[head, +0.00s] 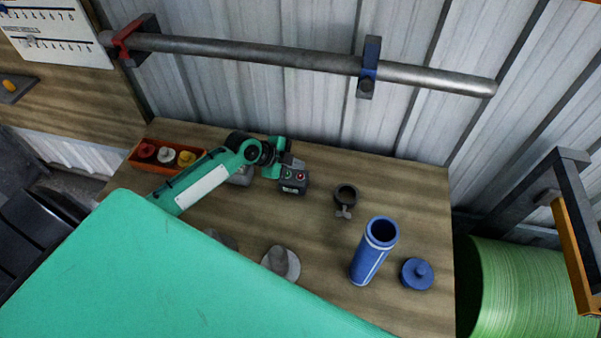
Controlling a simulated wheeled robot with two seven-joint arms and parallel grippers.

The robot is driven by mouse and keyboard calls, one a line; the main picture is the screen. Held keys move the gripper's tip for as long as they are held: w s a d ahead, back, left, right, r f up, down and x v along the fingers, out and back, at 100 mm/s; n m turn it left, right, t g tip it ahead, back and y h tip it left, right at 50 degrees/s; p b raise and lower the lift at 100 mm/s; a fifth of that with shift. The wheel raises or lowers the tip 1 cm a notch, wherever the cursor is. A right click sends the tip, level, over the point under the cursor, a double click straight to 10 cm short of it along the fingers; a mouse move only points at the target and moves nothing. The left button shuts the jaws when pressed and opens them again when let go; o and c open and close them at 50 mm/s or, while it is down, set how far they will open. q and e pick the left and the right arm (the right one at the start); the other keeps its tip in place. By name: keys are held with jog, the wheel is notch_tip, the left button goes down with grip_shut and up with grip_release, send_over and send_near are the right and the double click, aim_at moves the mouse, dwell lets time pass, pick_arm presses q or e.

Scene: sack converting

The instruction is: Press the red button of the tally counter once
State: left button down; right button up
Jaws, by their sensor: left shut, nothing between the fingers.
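The tally counter (293,187) is a small dark box on the wooden table, near its back middle. Its red button (301,175) shows on the top, beside a small green spot. My left gripper (292,163) is shut and empty, just behind the counter in the picture. Its fingertips are close to the counter's top edge; I cannot tell whether they touch it. The red button is not covered by the fingers. My right gripper is not in view.
An orange tray (133,160) with red, white and yellow round pieces lies beyond my left arm. A dark ring-topped piece (344,199), a blue tube (371,255), a blue knobbed lid (417,275) and a grey knobbed piece (281,263) stand around. A metal pipe (240,50) crosses the back wall.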

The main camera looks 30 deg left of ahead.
pick_arm(q)
notch_tip(320, 180, up, 3)
jog(key=shift+r+p, duration=0.1)
jog(key=shift+p, duration=0.7)
